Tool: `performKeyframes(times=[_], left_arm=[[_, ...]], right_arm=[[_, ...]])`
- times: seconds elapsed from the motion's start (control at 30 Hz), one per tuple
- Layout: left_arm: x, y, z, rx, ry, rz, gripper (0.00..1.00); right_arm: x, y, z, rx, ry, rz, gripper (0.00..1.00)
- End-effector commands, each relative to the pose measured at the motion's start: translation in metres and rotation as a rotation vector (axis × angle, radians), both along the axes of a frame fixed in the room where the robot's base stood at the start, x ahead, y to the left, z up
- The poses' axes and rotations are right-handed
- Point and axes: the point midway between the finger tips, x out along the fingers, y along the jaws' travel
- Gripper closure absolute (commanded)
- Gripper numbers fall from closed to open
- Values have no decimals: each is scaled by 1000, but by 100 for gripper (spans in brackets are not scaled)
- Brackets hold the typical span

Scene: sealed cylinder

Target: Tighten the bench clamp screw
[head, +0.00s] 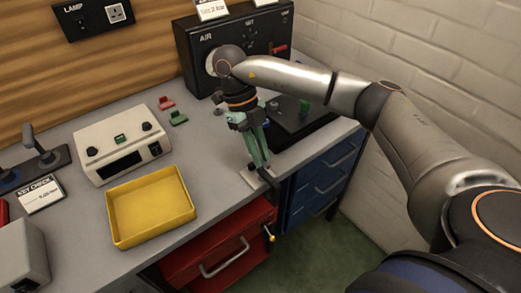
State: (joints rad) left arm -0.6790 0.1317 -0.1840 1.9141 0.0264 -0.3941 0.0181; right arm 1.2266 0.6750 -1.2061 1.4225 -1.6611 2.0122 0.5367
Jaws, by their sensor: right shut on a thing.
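The bench clamp (270,184) is a dark frame at the front edge of the grey bench, beside the red and blue drawers. Its lower end with a yellow-tipped screw handle (270,234) hangs below the bench top, in front of the red drawer. My right gripper (261,166) points down with long green fingers. It is shut on the upper part of the clamp; the fingers partly hide the grip. A light plate (253,181) lies on the bench edge at the clamp. My left gripper is not in view.
A yellow tray (117,225) and a cream instrument box (101,149) stand left of the clamp. A black air panel (262,38) stands behind my arm. A red drawer (196,268) and blue drawers (318,191) are below. A brick wall closes the right side.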

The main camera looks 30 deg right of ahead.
Motion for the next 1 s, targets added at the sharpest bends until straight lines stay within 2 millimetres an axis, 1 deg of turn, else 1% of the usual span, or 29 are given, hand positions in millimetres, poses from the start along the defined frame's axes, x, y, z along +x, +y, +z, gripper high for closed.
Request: performKeyframes(times=[0.03,0.57,1.0], left_arm=[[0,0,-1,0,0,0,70],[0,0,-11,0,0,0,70],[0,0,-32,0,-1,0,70]], right_arm=[[-2,1,-4,-3,5,48,100],[-5,6,-7,1,6,553,100],[-9,9,-9,4,9,973,100]])
